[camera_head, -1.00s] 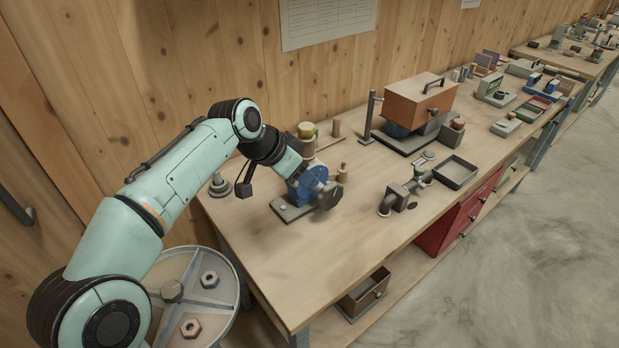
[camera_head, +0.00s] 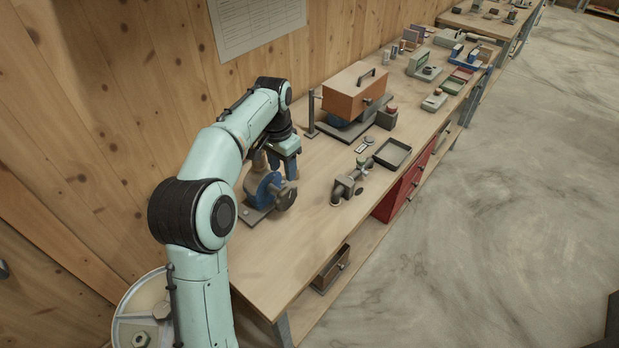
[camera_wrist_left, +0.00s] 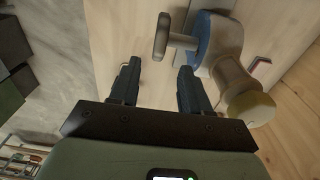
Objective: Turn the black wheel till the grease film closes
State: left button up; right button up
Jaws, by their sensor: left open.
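The black wheel (camera_head: 285,194) is a dark, lobed handwheel on the front of a blue housing (camera_head: 262,188), mounted on a grey base plate on the bench. In the left wrist view the wheel (camera_wrist_left: 162,37) shows nearly edge-on, on a short shaft from the blue housing (camera_wrist_left: 217,40). My left gripper (camera_head: 284,166) hangs above and behind the wheel, pointing down. In the left wrist view my left gripper (camera_wrist_left: 159,70) is open and empty, with the wheel just beyond the fingertips. I cannot make out the grease film. My right gripper is out of view.
An orange box (camera_head: 352,92) stands farther along the bench. A small pipe fitting (camera_head: 347,187) and a black tray (camera_head: 393,153) lie to the right. The bench front (camera_head: 285,270) is bare. A wooden wall rises behind.

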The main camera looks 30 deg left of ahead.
aim_at(287, 197)
pick_arm(q)
jog(key=shift+w+d+r, duration=0.1)
jog(key=shift+w+r, duration=0.25)
jog(key=shift+w, duration=0.3)
jog(key=shift+w+f, duration=0.1)
jog(key=shift+f, duration=0.2)
jog(key=f, duration=0.2)
jog(key=s+f+b, duration=0.1)
jog(key=f, duration=0.3)
jog(key=shift+s+f, duration=0.15)
jog(key=shift+s, duration=0.1)
jog(key=f, duration=0.4)
jog(key=f+b, duration=0.1)
jog(key=f, duration=0.1)
jog(key=shift+w+f, duration=0.3)
jog(key=shift+f, duration=0.1)
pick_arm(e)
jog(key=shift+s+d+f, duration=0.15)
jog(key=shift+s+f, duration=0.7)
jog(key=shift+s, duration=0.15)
